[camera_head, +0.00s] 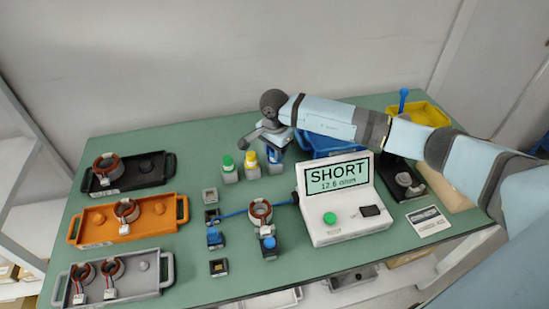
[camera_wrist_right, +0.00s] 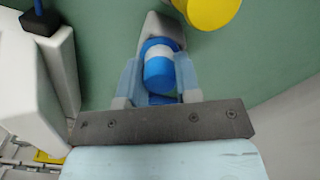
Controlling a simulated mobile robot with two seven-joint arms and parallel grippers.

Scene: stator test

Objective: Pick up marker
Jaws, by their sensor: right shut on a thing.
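In the head view, three markers stand upright in grey holders near the middle of the table. They are a green-capped marker (camera_head: 228,162), a yellow-capped marker (camera_head: 250,160) and a blue marker (camera_head: 274,156). My right gripper (camera_head: 271,148) is over the blue one and partly hides it. In the right wrist view, the fingers of my right gripper (camera_wrist_right: 159,80) are on both sides of the blue marker (camera_wrist_right: 158,72), shut on it. Its white band shows, and its grey holder (camera_wrist_right: 163,30) is right by it. I cannot tell whether it is clear of the holder. My left gripper is not in view.
The tester (camera_head: 345,220) reads "SHORT 12.6 ohm". A stator (camera_head: 260,211) sits left of it with blue clips. Black (camera_head: 97,184), orange (camera_head: 152,226) and grey (camera_head: 135,285) trays line the left side. Blue (camera_head: 312,148) and yellow (camera_head: 428,113) bins stand behind my right arm.

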